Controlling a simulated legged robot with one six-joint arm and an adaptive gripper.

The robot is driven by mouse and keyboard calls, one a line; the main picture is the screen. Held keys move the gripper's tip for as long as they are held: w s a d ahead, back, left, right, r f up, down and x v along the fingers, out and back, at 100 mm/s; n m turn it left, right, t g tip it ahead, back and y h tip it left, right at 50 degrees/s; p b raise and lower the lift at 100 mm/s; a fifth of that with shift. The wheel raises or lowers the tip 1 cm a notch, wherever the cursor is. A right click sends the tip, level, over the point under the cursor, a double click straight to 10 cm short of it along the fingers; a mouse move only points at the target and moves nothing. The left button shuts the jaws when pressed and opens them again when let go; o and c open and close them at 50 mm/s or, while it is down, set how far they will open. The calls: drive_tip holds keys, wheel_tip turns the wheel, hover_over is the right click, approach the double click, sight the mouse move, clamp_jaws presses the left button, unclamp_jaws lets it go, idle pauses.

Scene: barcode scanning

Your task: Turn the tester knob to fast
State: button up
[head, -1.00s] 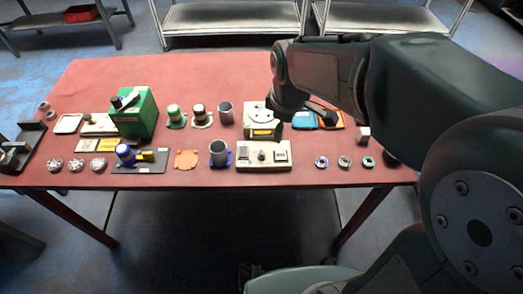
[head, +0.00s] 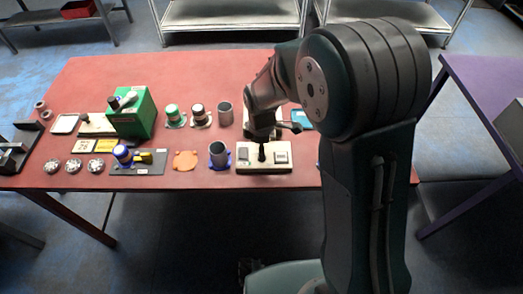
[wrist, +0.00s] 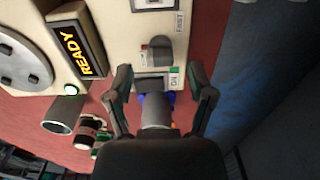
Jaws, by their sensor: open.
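The tester is a cream panel (head: 273,168) on the front of the red table. Its dark knob (wrist: 160,50) sits between two small windows in the wrist view. Small red and green marks lie beside the knob; I cannot read its setting. My gripper (wrist: 159,72) is open, its two fingers apart and pointing down over the panel near the knob. The knob lies slightly beyond the fingertips, roughly centred between them, and I see no contact. In the head view the gripper's end hides much of the knob.
A grey cup (head: 218,153) in a blue base stands just left of the panel. A device with a lit READY display (wrist: 77,45) stands behind it. A green box (head: 135,117) and several small parts fill the table's left.

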drive_tip(key=shift+f, duration=0.9)
clamp_jaws()
